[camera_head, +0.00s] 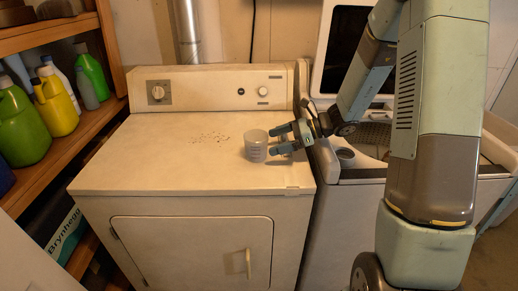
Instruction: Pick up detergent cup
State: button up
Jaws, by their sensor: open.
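The detergent cup (255,147) is a small translucent whitish cup. It stands upright on the dryer's top (140,152), toward the right side. My gripper (272,142) reaches in from the right, low over the dryer top. Its fingers are apart and point left at the cup, with the tips at the cup's right side. I cannot tell whether the fingertips touch the cup or overlap its wall.
A control panel (210,91) with knobs rises at the dryer's back. A washer with an opened lid (345,50) stands at right, under my arm. A wooden shelf (75,135) with bottles is at left. The dryer top left of the cup is clear apart from small specks.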

aim_at(256, 140)
jog(key=shift+x, duration=3.75)
jog(key=c, duration=1)
jog(key=shift+r, duration=0.1)
jog(key=shift+r, duration=1.4)
jog(key=shift+s+d+r, duration=0.6)
jog(key=shift+d+r, duration=1.05)
jog(key=shift+d, duration=0.6)
jog(key=shift+s+d+r, duration=0.55)
jog(key=shift+d+r, duration=1.05)
jog(key=shift+d, duration=0.65)
jog(key=shift+s+d+r, duration=0.6)
jog(key=shift+d+r, duration=1.05)
jog(key=shift+d, duration=0.6)
